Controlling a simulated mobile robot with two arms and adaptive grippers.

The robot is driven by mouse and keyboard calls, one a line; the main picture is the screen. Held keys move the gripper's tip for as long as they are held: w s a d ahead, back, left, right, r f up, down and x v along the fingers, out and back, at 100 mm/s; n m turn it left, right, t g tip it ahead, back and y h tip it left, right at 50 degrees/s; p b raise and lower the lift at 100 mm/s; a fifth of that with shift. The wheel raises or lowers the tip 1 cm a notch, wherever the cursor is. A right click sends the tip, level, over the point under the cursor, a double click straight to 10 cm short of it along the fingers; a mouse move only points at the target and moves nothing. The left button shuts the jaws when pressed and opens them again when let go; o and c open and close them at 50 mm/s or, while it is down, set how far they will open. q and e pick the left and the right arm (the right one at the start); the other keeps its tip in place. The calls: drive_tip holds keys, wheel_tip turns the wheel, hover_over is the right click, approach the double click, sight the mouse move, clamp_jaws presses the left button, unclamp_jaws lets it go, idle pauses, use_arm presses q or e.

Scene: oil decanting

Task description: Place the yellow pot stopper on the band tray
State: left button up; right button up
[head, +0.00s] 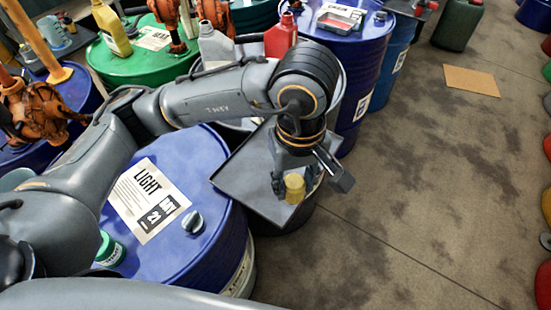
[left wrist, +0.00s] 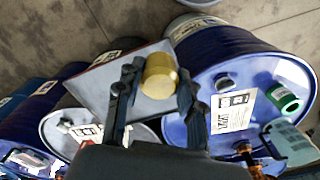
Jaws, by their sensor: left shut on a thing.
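The yellow pot stopper (head: 294,188) is a short yellow cylinder held between the fingers of my left gripper (head: 312,180). The left wrist view shows the stopper (left wrist: 159,75) with a dark finger on each side of the left gripper (left wrist: 157,92). The grey, flat band tray (head: 240,183) rests on top of a drum; my wrist hides part of it. In the head view the stopper overlaps the tray's right part. In the left wrist view it overlaps the edge of the tray (left wrist: 100,82). Its height above the tray is hard to tell. My right gripper is not in view.
A blue drum (head: 210,262) labelled LIGHT stands left of the tray, with a grey cap (head: 193,222) and a green-and-white container (head: 109,250) on it. A red jug (head: 281,36) and more drums stand behind. The floor at right is mostly clear, with a cardboard sheet (head: 471,80).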

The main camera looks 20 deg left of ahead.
use_arm(q)
drive_tip(key=w+a+f+p, duration=0.2)
drive_tip(key=w+a+f, duration=0.2)
drive_tip(key=w+a+f+p, duration=0.3)
drive_tip(key=w+a+f, duration=0.2)
drive_tip(key=shift+w+a+f, duration=0.1)
drive_tip(key=shift+w, duration=0.2)
drive_tip(key=f, duration=0.1)
drive_tip(key=f+p, duration=0.1)
drive_tip(key=f, duration=0.1)
drive_tip(key=shift+w+a+f, duration=0.15)
drive_tip(key=shift+w+f, duration=0.05)
drive_tip(key=shift+f, duration=0.3)
drive_tip(key=o, duration=1)
drive_tip(key=shift+o, duration=0.2)
drive_tip(key=shift+r, duration=0.1)
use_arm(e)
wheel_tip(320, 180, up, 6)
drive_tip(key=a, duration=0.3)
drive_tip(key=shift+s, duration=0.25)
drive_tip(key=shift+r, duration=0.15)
